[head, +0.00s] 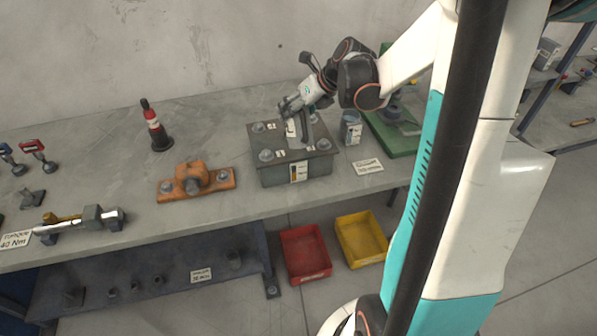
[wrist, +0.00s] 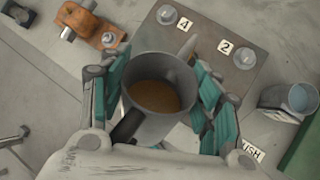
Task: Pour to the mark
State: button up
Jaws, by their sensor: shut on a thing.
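My gripper (head: 300,110) is shut on a grey jug (wrist: 165,128), its teal-padded fingers on either side of it. Brown liquid shows inside the jug, and its spout points to the upper right in the wrist view. In the head view the jug is largely hidden by the gripper. Both are over the grey-green housing (head: 277,175), which has bolts and number tags on its lid; tags 4 and 2 show in the wrist view. A sight gauge (head: 298,173) with a pale plate is on the housing's front. Its level is too small to read.
A grey can (head: 350,130) with bluish contents stands right of the housing, beside a label (head: 368,166) and a green base (head: 395,135). An orange bracket (head: 194,182) and a red-black bottle (head: 154,128) are to the left. Red (head: 305,254) and yellow (head: 361,240) bins are below.

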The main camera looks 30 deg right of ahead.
jog(key=shift+w+r+g+y+p, duration=0.3)
jog(key=shift+r+g+p, duration=0.15)
jog(key=shift+g, duration=0.15)
dwell(1.3)
dwell(0.4)
jog(key=shift+s+f+t+b, duration=0.25)
jog(key=shift+f+t+b, duration=0.15)
jog(key=shift+f+b, duration=0.3)
jog(key=shift+s+f+t+b, duration=0.35)
jog(key=shift+t+b, duration=0.35)
jog(key=shift+b, duration=0.35)
jog(key=shift+h, duration=0.4)
jog(key=shift+w+r+t, duration=0.1)
jog(key=shift+w+t, duration=0.05)
jog(key=shift+t, duration=0.15)
